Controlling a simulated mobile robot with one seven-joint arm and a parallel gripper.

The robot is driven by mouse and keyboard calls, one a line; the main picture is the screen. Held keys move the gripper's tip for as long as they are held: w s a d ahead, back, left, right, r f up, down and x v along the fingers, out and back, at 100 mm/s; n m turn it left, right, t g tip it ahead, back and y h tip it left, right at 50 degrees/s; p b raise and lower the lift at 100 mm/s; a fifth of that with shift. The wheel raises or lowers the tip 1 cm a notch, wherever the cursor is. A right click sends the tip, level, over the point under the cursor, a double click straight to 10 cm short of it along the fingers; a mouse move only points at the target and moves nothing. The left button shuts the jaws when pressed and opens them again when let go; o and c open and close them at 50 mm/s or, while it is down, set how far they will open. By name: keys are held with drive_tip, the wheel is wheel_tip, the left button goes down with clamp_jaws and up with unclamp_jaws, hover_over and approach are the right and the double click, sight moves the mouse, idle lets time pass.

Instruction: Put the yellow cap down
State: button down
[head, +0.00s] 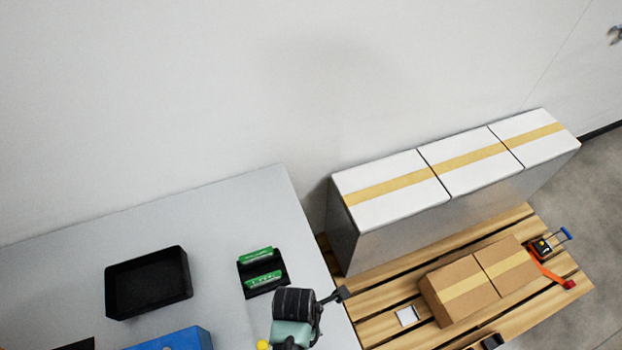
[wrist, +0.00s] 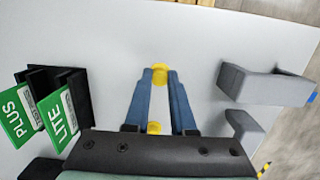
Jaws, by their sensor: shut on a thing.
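The yellow cap (wrist: 159,76) is between the tips of my gripper's two blue fingers (wrist: 160,72) in the wrist view. My gripper is shut on it. The pale grey table top lies beyond the fingers; I cannot tell how high the cap is above it. A second yellow piece (wrist: 154,128) shows between the finger bases. In the head view my arm shows at the bottom edge, with a small yellow spot (head: 263,345) beside it; the fingers are not clearly visible there.
A black holder (head: 240,278) with two green packs stands on the table (head: 215,220), near a black tray (head: 148,283) and a blue box (head: 175,339). The wrist view shows a grey bracket-like part (wrist: 262,84) at right. A pallet (head: 380,325) with boxes stands beyond the table's right edge.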

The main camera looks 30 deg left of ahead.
drive_tip(key=shift+f, duration=1.1)
drive_tip(key=shift+f, duration=0.1)
drive_tip(key=shift+f, duration=0.15)
drive_tip(key=c, duration=0.8)
unclamp_jaws()
drive_tip(key=shift+o, duration=0.2)
drive_tip(key=shift+r, duration=0.2)
